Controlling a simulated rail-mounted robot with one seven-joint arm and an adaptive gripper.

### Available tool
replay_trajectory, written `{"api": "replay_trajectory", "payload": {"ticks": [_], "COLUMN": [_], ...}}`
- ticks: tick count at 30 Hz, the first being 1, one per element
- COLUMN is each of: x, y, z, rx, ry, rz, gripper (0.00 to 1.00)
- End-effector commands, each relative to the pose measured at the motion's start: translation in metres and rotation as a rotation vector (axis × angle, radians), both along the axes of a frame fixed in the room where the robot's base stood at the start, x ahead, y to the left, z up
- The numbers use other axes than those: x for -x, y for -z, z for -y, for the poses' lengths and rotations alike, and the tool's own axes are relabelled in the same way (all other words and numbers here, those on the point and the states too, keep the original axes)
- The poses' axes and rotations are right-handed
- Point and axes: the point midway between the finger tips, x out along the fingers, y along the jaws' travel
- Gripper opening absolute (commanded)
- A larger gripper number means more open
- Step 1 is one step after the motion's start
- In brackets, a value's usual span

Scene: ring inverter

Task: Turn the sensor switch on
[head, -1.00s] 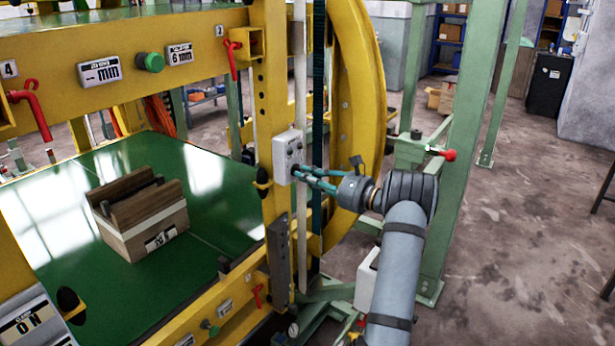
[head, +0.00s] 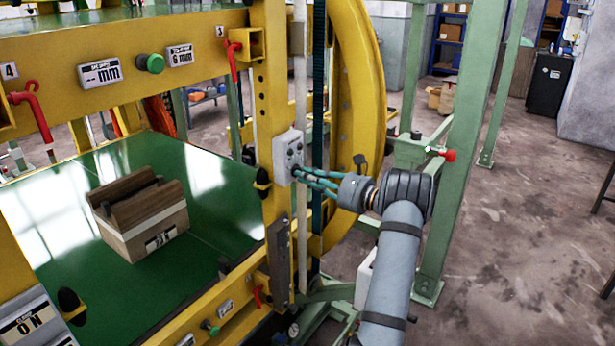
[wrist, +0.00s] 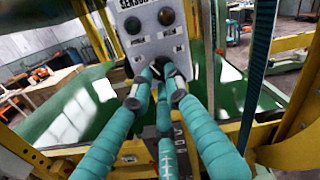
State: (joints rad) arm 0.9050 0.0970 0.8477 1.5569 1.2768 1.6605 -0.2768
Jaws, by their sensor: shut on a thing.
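The sensor switch box (head: 287,157) is a small grey-white box on the yellow upright in the head view. In the wrist view its panel (wrist: 150,45) reads "SENSOR" at the top, with a dark green round button or lamp (wrist: 132,25) and a dark reddish one (wrist: 166,17) below. A dark switch knob (wrist: 158,68) sits lower on the panel, mostly hidden behind my fingertips. My gripper (head: 300,172), with teal fingers, reaches the lower part of the box from the right. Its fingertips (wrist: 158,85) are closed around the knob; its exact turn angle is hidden.
The yellow ring frame (head: 360,120) curves just behind my gripper. A green post (head: 465,150) stands right of my arm. A wooden block (head: 140,215) rests on the green table (head: 215,245) at left. A red-tipped lever (head: 448,155) juts out near my wrist.

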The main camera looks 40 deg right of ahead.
Motion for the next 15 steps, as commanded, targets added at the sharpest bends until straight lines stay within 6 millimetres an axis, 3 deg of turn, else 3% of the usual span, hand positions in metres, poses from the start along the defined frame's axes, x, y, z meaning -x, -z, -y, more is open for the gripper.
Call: {"api": "replay_trajectory", "payload": {"ticks": [15], "x": [0.0006], "y": [-0.0044], "z": [-0.0006], "rx": [-0.464], "ry": [0.0], "rz": [-0.141], "gripper": [0.0]}}
